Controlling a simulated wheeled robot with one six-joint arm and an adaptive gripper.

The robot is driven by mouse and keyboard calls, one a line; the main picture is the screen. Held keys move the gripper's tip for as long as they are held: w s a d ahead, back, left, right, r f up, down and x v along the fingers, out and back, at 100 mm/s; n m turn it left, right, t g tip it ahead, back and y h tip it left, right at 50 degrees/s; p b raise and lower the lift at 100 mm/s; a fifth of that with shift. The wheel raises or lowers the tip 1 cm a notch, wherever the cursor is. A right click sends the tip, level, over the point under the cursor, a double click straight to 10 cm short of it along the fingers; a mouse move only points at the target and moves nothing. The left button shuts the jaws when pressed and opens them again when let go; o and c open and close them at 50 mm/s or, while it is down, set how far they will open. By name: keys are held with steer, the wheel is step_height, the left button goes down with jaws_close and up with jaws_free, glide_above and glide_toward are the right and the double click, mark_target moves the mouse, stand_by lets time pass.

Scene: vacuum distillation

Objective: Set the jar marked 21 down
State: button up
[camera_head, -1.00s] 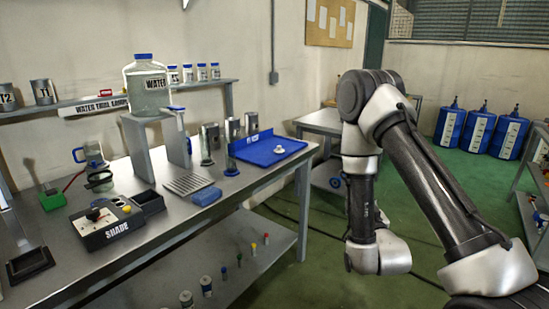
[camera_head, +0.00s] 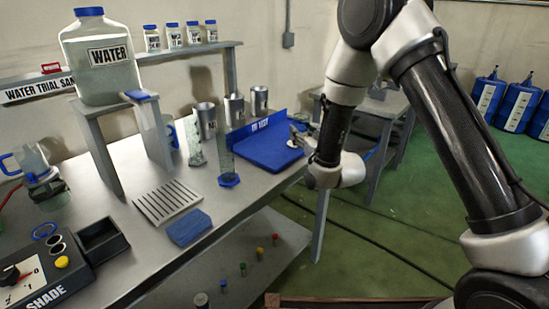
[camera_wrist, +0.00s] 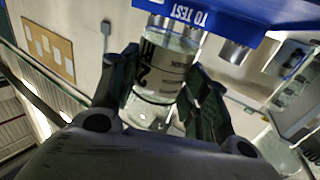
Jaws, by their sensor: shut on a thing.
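In the wrist view a clear glass jar (camera_wrist: 152,112) with a white label sits between the two dark fingers of my gripper (camera_wrist: 163,85). Part of a large black number starting with 2 shows on the label; the rest is cut off or hidden. The fingers are shut on the jar's sides. The blue TO TEST tray (camera_head: 263,150) is on the bench in the head view, and its edge shows close to the jar in the wrist view (camera_wrist: 250,12). In the head view my wrist is at the tray's right side and largely hides the gripper. Contact between jar and tray cannot be told.
Several metal beakers (camera_head: 234,107) stand behind the tray. A glass cylinder with a blue base (camera_head: 228,160) stands at its left. A rack (camera_head: 167,201) and blue cloth (camera_head: 189,227) lie nearer. A big WATER bottle (camera_head: 101,65) stands on a raised stand.

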steer(key=a+r+n+g+y, duration=0.1)
steer(key=a+r, duration=0.3)
steer(key=a, duration=0.4)
steer(key=shift+a+n+y, duration=0.4)
steer(key=shift+n+y, duration=0.1)
steer(key=shift+y, duration=0.2)
steer(key=shift+s, duration=0.15)
step_height(320, 180, down, 10)
steer(key=shift+r, duration=0.2)
steer(key=shift+f, duration=0.15)
steer(key=o, duration=1.1)
steer(key=shift+d+f, duration=0.1)
